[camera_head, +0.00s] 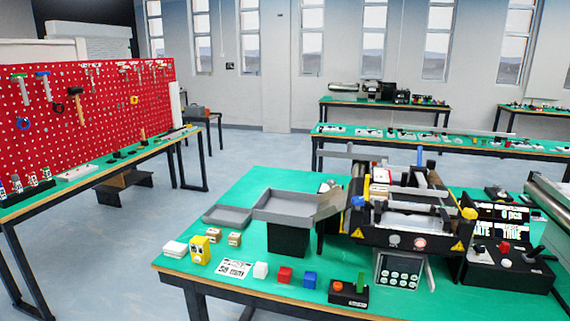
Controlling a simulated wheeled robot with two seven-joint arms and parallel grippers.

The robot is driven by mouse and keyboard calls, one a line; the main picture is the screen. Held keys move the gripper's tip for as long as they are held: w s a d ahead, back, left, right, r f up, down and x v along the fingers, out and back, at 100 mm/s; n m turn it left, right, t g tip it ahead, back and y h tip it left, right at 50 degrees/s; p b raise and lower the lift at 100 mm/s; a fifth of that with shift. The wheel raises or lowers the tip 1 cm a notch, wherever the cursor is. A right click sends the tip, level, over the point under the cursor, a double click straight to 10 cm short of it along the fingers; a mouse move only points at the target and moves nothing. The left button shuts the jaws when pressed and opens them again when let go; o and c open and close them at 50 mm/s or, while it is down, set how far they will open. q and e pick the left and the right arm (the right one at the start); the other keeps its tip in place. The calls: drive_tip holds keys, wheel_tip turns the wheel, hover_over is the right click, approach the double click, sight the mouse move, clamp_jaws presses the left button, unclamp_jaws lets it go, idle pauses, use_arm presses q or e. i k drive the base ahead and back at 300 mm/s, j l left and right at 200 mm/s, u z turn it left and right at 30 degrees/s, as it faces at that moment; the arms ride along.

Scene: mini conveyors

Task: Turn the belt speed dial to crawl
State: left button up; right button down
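I cannot tell for certain which control is the belt speed dial. The small conveyor machine (412,225) stands on the green table, with a grey round control (393,241) and a red round one (420,243) on its dark front. A black control box (500,275) to its right carries a red button, a pale round knob (506,263) and a black lever (535,254). Their settings are too small to read. Neither of my grippers is in view.
A grey tray (285,207) on a black block stands left of the machine. A panel with round buttons (398,272) sits below the machine.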

sight(479, 248)
drive_tip(key=z, duration=1.35)
